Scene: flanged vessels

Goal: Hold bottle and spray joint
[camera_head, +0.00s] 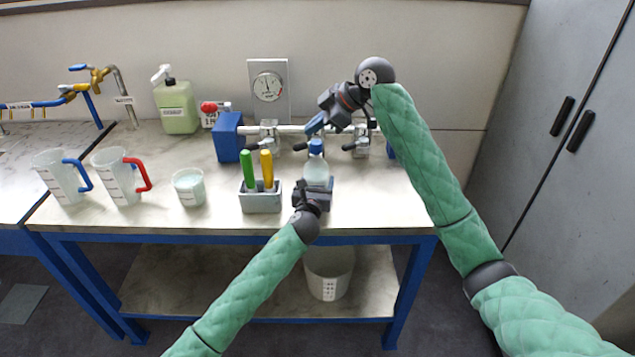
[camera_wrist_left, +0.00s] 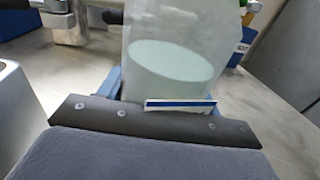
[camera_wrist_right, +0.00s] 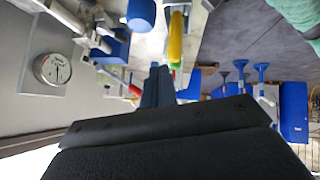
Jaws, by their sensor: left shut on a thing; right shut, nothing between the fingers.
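A clear spray bottle (camera_head: 317,173) with pale liquid and a blue spray head (camera_head: 316,147) stands upright at the bench's front middle. My left gripper (camera_head: 313,190) is shut on its lower body. The left wrist view shows the bottle (camera_wrist_left: 170,60) close up between the fingers, its liquid level tilted in the picture. My right gripper (camera_head: 316,124) is shut and empty, just above the spray head and in front of the pipe (camera_head: 290,129). Its closed fingers show in the right wrist view (camera_wrist_right: 158,85). It partly hides the pipe's joints; a metal joint (camera_head: 269,134) shows to the left.
A grey holder (camera_head: 261,201) with green and yellow-handled tools stands left of the bottle. A beaker (camera_head: 188,188) and two jugs (camera_head: 122,178) are farther left. A blue block (camera_head: 228,137) carries the pipe's left end. A gauge (camera_head: 267,87) is on the wall behind. A bin (camera_head: 329,272) is below.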

